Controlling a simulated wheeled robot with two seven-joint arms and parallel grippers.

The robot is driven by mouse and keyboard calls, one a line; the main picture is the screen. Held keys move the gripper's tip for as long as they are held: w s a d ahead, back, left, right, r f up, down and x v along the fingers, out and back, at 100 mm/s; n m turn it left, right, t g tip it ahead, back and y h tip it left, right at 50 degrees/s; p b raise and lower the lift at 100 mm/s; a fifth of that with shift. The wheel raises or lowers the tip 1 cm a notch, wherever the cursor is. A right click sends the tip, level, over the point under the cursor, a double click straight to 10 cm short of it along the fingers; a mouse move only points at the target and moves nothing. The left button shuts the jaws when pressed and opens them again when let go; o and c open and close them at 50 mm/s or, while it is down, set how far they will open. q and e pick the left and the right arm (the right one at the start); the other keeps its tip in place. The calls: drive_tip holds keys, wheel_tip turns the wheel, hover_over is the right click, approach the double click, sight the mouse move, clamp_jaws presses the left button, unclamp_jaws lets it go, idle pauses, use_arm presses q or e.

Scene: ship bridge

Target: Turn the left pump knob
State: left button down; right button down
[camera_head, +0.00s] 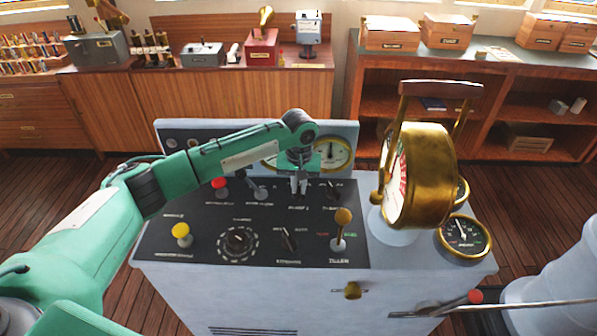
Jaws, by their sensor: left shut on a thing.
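My left gripper (299,187) points down at the upper middle of the console's black panel (210,262). Its fingers are shut on the left pump knob, which sits at the fingertips and is mostly hidden by them. A label shows on the panel just in front of the fingers, too small to read surely. A similar dark knob (334,190) stands just to the right, apart from the gripper. My right gripper is not in view.
A red knob (219,183) and a grey-tipped lever (261,191) stand left of the gripper. In front are a yellow knob (181,231), a round dial (238,240), a dark switch (289,238) and the tiller lever (342,222). A brass telegraph (427,175) rises at right.

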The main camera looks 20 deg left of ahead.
use_arm(q)
drive_tip(key=n+p, duration=0.1)
drive_tip(key=p, duration=0.1)
drive_tip(key=n+p, duration=0.2)
drive_tip(key=p, duration=0.1)
drive_tip(key=n+p, duration=0.2)
drive_tip(key=shift+w+d+r+p, duration=0.1)
drive_tip(key=shift+d+r+p, duration=0.05)
drive_tip(key=shift+r+p, duration=0.2)
drive_tip(key=shift+f+n+p, duration=0.25)
drive_tip(key=shift+n+p, duration=0.75)
drive_tip(key=shift+p, duration=0.35)
drive_tip(key=shift+w, duration=0.1)
drive_tip(key=c, duration=1.5)
unclamp_jaws()
drive_tip(key=shift+f, duration=0.1)
drive_tip(key=shift+o, duration=0.2)
drive_tip(key=shift+r, duration=0.5)
wheel_tip(320, 180, up, 13)
drive_tip(key=b, duration=0.4)
drive_tip(key=shift+f, duration=0.15)
